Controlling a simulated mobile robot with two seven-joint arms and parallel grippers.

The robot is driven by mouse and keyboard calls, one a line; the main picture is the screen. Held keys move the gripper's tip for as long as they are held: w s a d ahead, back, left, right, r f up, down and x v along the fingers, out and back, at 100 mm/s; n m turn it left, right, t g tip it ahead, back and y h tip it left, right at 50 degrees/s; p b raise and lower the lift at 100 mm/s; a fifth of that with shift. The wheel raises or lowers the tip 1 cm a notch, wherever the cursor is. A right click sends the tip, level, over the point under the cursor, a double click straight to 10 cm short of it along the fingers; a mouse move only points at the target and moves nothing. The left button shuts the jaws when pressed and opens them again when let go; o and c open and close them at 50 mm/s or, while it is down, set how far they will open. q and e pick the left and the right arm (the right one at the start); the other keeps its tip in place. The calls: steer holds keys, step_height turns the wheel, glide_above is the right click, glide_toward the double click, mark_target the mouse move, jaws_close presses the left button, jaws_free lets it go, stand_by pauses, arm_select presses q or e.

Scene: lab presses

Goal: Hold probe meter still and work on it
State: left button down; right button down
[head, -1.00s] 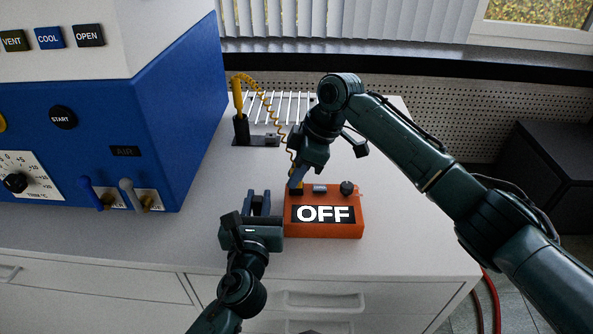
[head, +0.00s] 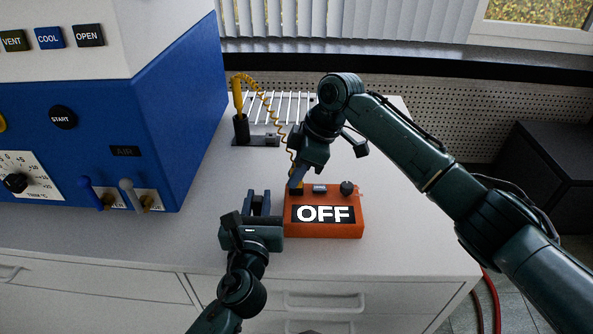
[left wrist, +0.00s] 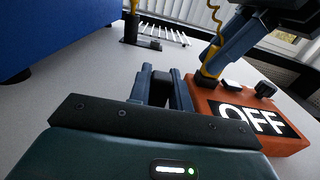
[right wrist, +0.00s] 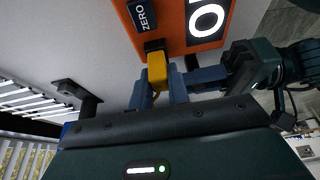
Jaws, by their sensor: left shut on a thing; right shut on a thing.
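The orange probe meter (head: 323,230) lies on the bench top, its display reading OFF; it also shows in the left wrist view (left wrist: 282,146) and right wrist view (right wrist: 185,45). My right gripper (head: 296,182) comes down at the meter's back left corner, shut on the yellow plug (right wrist: 157,72). The plug is at the meter's dark socket (right wrist: 154,46); how far in it sits is unclear. A ZERO button (right wrist: 142,14) and dark knob (head: 347,188) are beside it.
A yellow coiled cord (head: 268,103) runs from the plug to a yellow probe (head: 237,95) in a black stand (head: 242,130). A white rack (head: 285,107) stands behind. The blue press (head: 150,110) bounds the left. Bench top right of the meter is clear.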

steer(key=shift+r, duration=0.55)
stand_by(0.4)
steer(key=shift+r, duration=0.7)
stand_by(0.8)
steer(key=shift+r, duration=2.85)
arm_select(q)
steer(key=c, duration=1.2)
jaws_free()
